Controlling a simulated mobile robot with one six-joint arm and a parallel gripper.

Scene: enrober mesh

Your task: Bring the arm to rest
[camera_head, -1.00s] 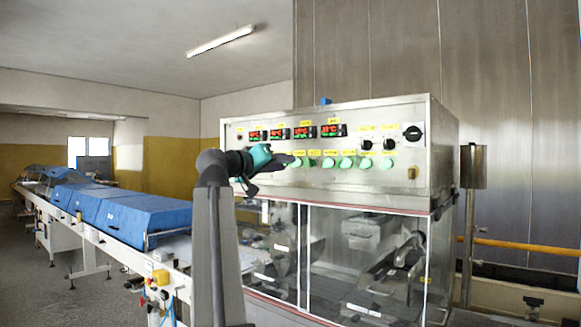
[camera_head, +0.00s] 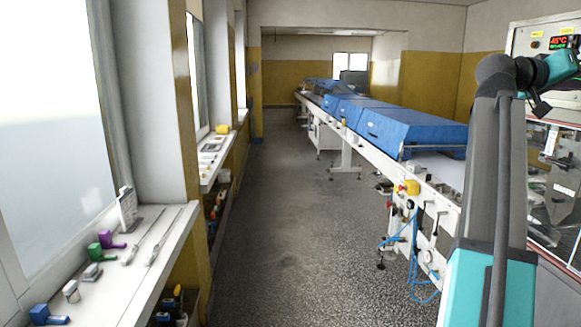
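My arm (camera_head: 495,170) stands at the right side of the head view, with its grey link upright and a teal section at its foot. Its dark upper joint bends right to the teal wrist (camera_head: 561,66). The wrist runs out at the right picture edge, in front of the machine's control panel. A small dark part (camera_head: 540,107) hangs below the wrist. My gripper's fingers are beyond the picture edge, so their opening and any contact are hidden.
The control panel (camera_head: 525,40) is cut off at right. A conveyor with blue covers (camera_head: 410,124) runs into the distance. A grey floor aisle (camera_head: 300,225) lies clear left of it. The windowsill (camera_head: 110,275) at left holds several small tools.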

